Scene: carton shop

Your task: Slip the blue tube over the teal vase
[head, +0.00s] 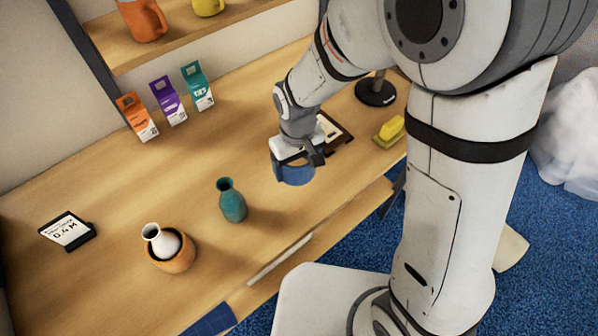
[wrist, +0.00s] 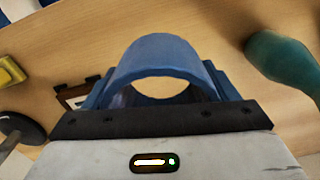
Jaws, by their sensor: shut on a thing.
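The teal vase (head: 232,200) stands upright on the wooden table in the head view, left of my gripper. It also shows at the right edge of the wrist view (wrist: 283,62). My gripper (head: 297,158) is shut on the blue tube (head: 293,172), which hangs below it. In the wrist view the blue tube (wrist: 160,55) is a ring with an open middle, and wood shows through it. The tube is apart from the vase, to its right in the head view. My gripper's fingertips are mostly hidden behind the tube.
A white vase (head: 165,243) stands within an orange-brown ring (head: 176,262) at the front left. A small sign (head: 68,231) is at far left. Several cartons (head: 168,100) line the back. A yellow object (head: 390,131) and a dark round base (head: 375,92) are at right.

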